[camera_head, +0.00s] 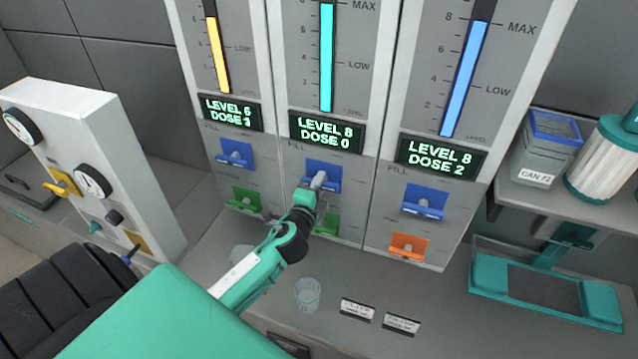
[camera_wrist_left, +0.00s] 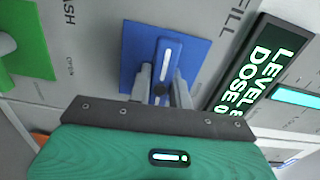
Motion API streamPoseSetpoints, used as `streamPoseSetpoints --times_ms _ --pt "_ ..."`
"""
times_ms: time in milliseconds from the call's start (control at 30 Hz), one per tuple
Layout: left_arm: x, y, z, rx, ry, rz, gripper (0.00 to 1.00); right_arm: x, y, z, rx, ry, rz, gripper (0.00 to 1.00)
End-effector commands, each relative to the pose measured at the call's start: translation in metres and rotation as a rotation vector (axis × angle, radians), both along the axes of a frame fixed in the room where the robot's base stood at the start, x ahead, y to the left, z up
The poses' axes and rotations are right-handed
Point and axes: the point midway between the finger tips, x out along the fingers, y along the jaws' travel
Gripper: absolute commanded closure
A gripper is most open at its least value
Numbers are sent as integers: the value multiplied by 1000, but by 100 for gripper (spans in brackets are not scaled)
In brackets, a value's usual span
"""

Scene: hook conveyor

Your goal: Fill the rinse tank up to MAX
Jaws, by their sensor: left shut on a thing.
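The middle panel has a teal level gauge (camera_head: 327,60) whose bar reaches about the MAX mark. Its display (camera_head: 327,132) reads LEVEL 8, DOSE 0. My left gripper (camera_head: 317,183) is at the blue fill lever (camera_head: 327,170) below that display. In the left wrist view its fingers (camera_wrist_left: 163,88) are shut on the blue lever (camera_wrist_left: 166,50), one on each side. A green lever (camera_head: 326,224) sits below and also shows in the left wrist view (camera_wrist_left: 22,40). I cannot read which panel is the rinse tank. My right gripper is out of view.
The left display (camera_head: 231,111) reads LEVEL 6; the right display (camera_head: 441,158) reads LEVEL 8, DOSE 2. Each has its own levers. A gauge box (camera_head: 120,150) is at left, a shelf with a can (camera_head: 546,150) at right.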

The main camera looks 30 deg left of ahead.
Motion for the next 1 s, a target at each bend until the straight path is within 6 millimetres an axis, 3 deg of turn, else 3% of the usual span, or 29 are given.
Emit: streamPoseSetpoints --times_ms 467,500,567,1000 --pt "0 0 -1 12 5 0 100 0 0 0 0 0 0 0" --pt "0 0 -1 12 4 0 72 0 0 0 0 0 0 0" --pt "0 0 -1 11 4 0 60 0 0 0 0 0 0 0" --pt "-9 -2 -3 11 4 0 58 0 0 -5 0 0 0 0"
